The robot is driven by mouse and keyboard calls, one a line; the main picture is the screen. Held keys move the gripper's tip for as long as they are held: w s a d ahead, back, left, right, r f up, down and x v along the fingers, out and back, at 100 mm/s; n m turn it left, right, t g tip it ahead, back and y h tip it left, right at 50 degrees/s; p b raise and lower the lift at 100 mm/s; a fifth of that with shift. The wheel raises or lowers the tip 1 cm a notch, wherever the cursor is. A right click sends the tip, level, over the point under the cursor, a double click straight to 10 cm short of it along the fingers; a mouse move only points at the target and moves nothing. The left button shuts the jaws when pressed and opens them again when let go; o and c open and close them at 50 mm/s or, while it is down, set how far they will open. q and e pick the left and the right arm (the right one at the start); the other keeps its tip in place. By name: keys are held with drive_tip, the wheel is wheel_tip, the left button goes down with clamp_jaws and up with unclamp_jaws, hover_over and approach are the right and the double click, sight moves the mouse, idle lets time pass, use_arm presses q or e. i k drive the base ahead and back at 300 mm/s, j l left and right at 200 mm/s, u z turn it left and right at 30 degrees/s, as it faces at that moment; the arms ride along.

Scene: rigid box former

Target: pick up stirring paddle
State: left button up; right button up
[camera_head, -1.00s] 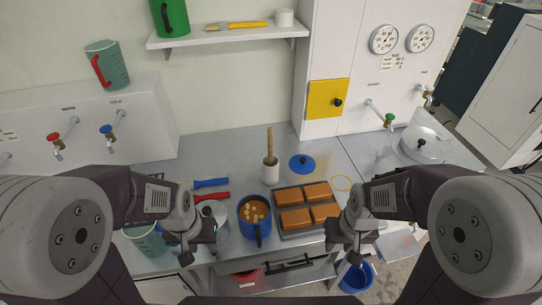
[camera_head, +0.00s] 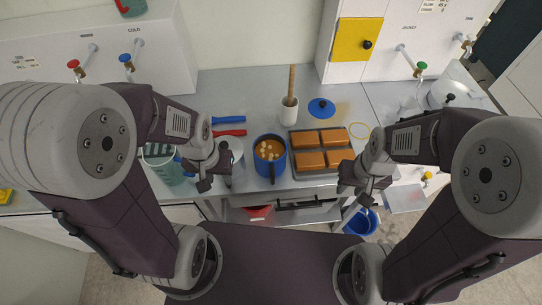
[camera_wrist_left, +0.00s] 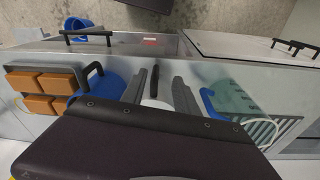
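The stirring paddle shows as a wooden handle (camera_head: 291,84) standing nearly upright in a white holder (camera_head: 289,112) on the steel counter; its lower end is hidden inside. My left gripper (camera_head: 215,183) is at the counter's front edge, left of and nearer than the holder, with its fingers apart and empty. In the left wrist view its two fingers (camera_wrist_left: 159,90) show with a gap, a white or grey vessel with a black handle beyond them. My right gripper (camera_head: 355,194) is at the front right, fingers apart and empty. Neither touches the paddle.
A blue pot of orange liquid (camera_head: 270,160) and a tray of brown blocks (camera_head: 292,140) stand in front of the holder. A blue lid (camera_head: 321,107) lies right of it. Red (camera_head: 229,132) and blue (camera_head: 228,119) handles lie left. A green-tinted jug (camera_head: 168,165) stands front left.

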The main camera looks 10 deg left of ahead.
sight(292, 67)
drive_tip(key=l+z, duration=0.15)
drive_tip(key=i+l+z, duration=0.1)
drive_tip(key=l, duration=0.2)
drive_tip(key=i+l+z, duration=0.35)
drive_tip(key=i, duration=0.2)
